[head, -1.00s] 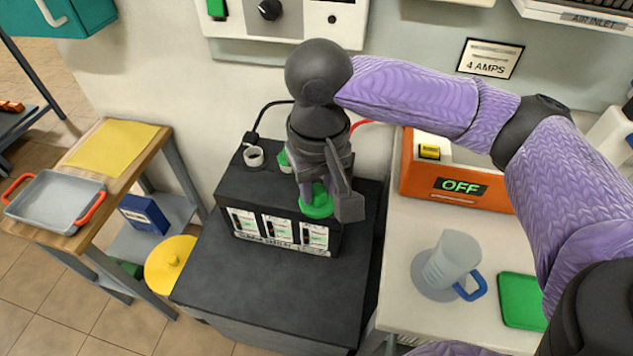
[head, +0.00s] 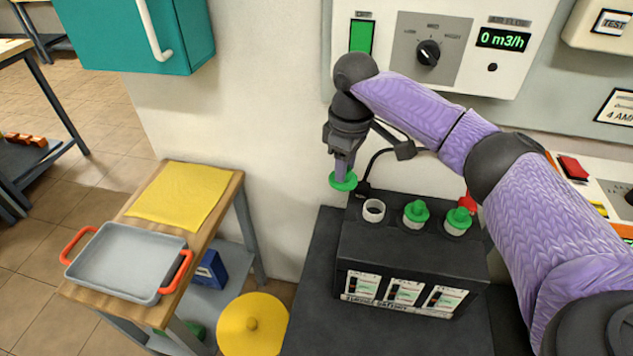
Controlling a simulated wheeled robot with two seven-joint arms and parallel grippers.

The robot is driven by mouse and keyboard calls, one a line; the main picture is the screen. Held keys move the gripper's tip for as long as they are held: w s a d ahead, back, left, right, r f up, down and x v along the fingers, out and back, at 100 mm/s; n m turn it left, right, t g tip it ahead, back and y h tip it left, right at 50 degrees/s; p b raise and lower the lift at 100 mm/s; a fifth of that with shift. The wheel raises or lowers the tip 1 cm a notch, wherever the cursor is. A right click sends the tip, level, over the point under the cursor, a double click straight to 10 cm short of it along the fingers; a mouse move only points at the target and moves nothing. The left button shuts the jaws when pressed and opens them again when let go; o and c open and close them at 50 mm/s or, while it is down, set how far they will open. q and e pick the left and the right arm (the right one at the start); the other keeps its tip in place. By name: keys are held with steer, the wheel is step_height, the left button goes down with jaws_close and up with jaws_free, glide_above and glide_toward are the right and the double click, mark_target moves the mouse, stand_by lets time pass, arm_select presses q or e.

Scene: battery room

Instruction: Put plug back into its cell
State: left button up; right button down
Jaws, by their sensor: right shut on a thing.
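My right gripper (head: 345,160) is shut on a green plug (head: 343,181) and holds it up in the air. In the picture the plug is left of the black battery (head: 408,243) and a little above its top. The battery's left cell (head: 373,210) is an open white ring with no plug in it. The middle cell holds a green plug (head: 415,212), and the right cell holds another green plug (head: 458,219). My left gripper is not in view.
A wooden side table holds a yellow cloth (head: 182,193) and a grey tray (head: 122,262) with orange handles. A yellow round lid (head: 253,325) is below it. A black cable (head: 376,160) runs to the battery's back left. A control panel (head: 433,50) hangs on the wall behind.

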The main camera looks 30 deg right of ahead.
steer(key=d+f+n+b, duration=0.1)
steer(key=d+f+n, duration=0.35)
steer(key=d, duration=0.45)
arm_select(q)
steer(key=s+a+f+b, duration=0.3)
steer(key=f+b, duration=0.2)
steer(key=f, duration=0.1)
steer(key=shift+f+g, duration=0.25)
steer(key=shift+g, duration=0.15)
arm_select(e)
step_height(320, 180, down, 6)
steer(key=shift+f+m, duration=0.15)
steer(key=shift+m, duration=0.2)
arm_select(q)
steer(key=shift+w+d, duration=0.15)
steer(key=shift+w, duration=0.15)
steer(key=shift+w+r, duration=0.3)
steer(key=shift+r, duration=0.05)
arm_select(e)
steer(key=shift+s, duration=0.1)
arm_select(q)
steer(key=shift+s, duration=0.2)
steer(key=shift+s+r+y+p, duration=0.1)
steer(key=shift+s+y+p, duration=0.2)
